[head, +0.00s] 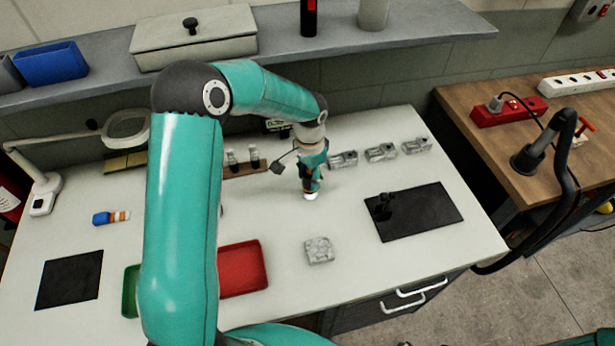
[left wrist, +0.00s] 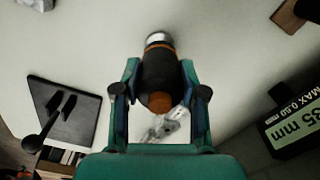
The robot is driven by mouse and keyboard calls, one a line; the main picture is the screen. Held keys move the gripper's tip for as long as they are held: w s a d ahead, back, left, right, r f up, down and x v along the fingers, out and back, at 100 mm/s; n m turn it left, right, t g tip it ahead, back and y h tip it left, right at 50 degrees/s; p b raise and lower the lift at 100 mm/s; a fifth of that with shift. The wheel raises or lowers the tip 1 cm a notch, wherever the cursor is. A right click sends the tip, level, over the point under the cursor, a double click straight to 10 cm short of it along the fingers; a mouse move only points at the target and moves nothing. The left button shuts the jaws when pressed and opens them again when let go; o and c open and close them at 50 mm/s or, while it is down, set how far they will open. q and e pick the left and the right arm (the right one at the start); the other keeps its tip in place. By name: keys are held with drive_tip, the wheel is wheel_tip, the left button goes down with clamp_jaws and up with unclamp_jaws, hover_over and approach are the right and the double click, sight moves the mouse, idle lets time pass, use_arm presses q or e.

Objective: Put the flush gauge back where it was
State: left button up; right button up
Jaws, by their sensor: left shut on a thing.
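My left gripper (head: 311,178) is shut on a dark cylinder with orange bands and a silver end, which I take to be the flush gauge (left wrist: 158,68). In the head view it is roughly upright, with its pale lower end (head: 311,195) at or just above the white worktop (head: 300,215); I cannot tell if they touch. The left wrist view shows the gauge between the two fingers (left wrist: 158,98). The fingers hide part of it. My right gripper is not in view.
Several metal brackets (head: 380,152) stand to the right of the gripper, a small bottle rack (head: 246,170) to its left. A grey block (head: 319,250), a red tray (head: 243,270) and a black mat (head: 430,208) lie nearer the front. A labelled black block (left wrist: 295,120) is close by.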

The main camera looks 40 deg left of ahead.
use_arm(q)
drive_tip(key=o, duration=1.3)
drive_tip(key=shift+c, duration=0.2)
wheel_tip(320, 180, up, 10)
drive_tip(key=p, duration=0.6)
drive_tip(key=shift+f, duration=0.1)
drive_tip(key=shift+r, duration=1.2)
